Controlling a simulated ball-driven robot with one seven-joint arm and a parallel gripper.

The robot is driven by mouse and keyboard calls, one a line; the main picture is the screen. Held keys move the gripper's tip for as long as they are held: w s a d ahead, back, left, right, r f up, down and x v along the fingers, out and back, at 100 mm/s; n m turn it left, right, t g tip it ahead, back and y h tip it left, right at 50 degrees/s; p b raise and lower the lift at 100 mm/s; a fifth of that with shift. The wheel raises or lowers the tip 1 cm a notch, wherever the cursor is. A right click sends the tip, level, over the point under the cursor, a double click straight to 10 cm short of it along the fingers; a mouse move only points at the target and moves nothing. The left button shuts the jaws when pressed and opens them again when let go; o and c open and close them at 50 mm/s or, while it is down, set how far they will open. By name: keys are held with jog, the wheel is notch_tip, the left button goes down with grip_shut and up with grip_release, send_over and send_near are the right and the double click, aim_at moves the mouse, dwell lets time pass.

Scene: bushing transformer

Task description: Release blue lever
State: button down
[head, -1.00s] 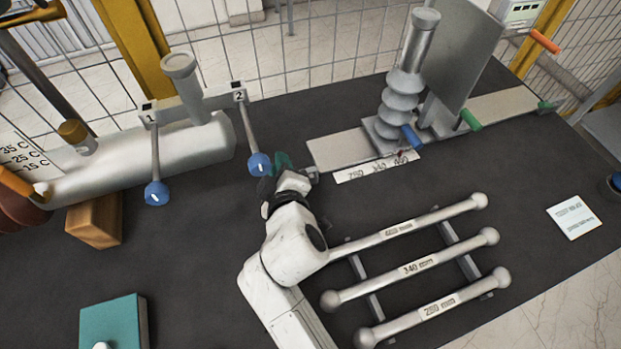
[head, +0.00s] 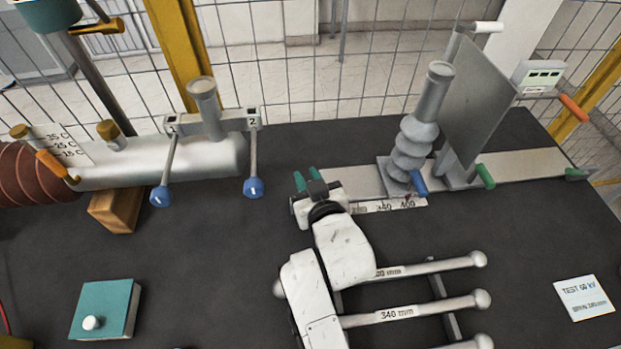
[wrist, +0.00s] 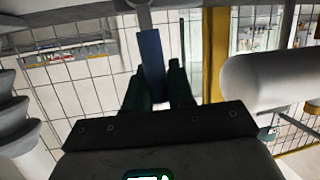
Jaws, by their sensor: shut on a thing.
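In the head view, my gripper (head: 307,178) is near the left end of the grey rail, with its dark green fingertips pointing up. In the wrist view, a flat blue bar (wrist: 151,62), seemingly a blue lever, is between the gripper's fingers (wrist: 157,85), and the gripper is shut on it. Its end at the top of the picture meets a grey part. In the head view this bar cannot be made out at the gripper. Another blue lever (head: 418,182) shows there at the foot of the ribbed insulator (head: 412,145), well right of my gripper and apart from it.
Two rods with blue balls (head: 161,196) hang from the silver cylinder (head: 210,157) at the left. The grey rail (head: 360,183) carries a plate and a green lever (head: 485,176). Metal rods (head: 400,313) lie in front, partly behind my arm. A teal box (head: 105,310) stands front left.

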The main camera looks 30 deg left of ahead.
jog(key=shift+w+d+m, duration=0.15)
jog(key=shift+d+m, duration=0.1)
jog(key=shift+m, duration=0.05)
jog(key=shift+f, duration=0.1)
jog(key=c, duration=1.1)
grip_release()
jog(key=shift+o, duration=0.2)
jog(key=shift+d, duration=0.1)
jog(key=b+v, duration=0.1)
jog(key=v, duration=0.9)
jog(key=shift+d, duration=0.3)
